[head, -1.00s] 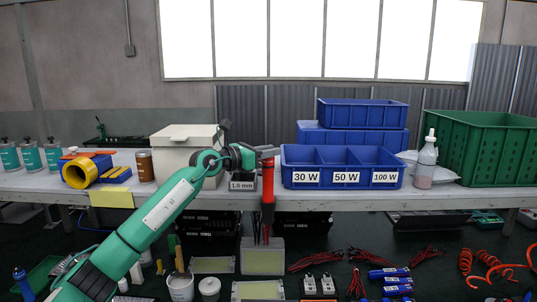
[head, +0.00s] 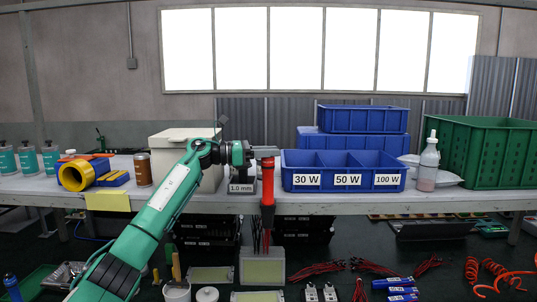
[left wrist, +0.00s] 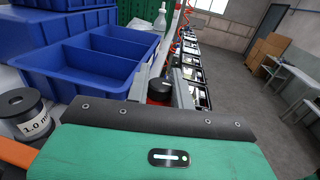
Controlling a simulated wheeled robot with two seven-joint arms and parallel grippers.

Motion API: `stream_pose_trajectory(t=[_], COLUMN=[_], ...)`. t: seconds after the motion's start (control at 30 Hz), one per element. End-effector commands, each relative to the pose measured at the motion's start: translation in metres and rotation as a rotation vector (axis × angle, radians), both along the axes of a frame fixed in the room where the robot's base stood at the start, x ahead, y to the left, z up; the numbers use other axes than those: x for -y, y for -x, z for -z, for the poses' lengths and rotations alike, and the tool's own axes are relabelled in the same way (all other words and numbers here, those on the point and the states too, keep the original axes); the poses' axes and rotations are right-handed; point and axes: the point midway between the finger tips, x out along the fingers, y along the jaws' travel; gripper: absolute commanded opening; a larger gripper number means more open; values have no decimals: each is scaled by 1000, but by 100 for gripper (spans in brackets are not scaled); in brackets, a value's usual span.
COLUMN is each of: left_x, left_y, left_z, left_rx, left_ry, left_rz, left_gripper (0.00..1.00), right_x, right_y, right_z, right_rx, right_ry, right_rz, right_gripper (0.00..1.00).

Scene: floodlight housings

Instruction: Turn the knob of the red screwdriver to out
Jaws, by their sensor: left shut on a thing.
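The red screwdriver (head: 267,190) hangs upright in front of the bench's front edge, left of the blue three-part bin. My left gripper (head: 266,152) is at its top end, reaching in from the left. In the left wrist view the two grey fingers stand on either side of the screwdriver's round black knob (left wrist: 160,88), with a bit of red body below it. The left gripper is shut on this knob. Any marking on the knob is not readable. My right gripper is in no view.
The blue bin (head: 341,180) marked 30 W, 50 W and 100 W stands just right of the screwdriver. A 1.0 mm spool (left wrist: 22,115) and a cream box (head: 182,155) are to the left.

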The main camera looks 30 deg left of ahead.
Motion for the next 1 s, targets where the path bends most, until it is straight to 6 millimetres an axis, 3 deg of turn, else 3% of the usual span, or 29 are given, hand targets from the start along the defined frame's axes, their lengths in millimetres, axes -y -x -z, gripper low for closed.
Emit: stream_pose_trajectory(t=[1.0], left_x=[0], left_y=[0], left_z=[0], left_rx=[0], left_ry=[0], left_rz=[53], left_gripper=[0], right_x=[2], right_y=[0], right_z=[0], right_rx=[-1], right_ry=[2], right_rz=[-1], right_gripper=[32])
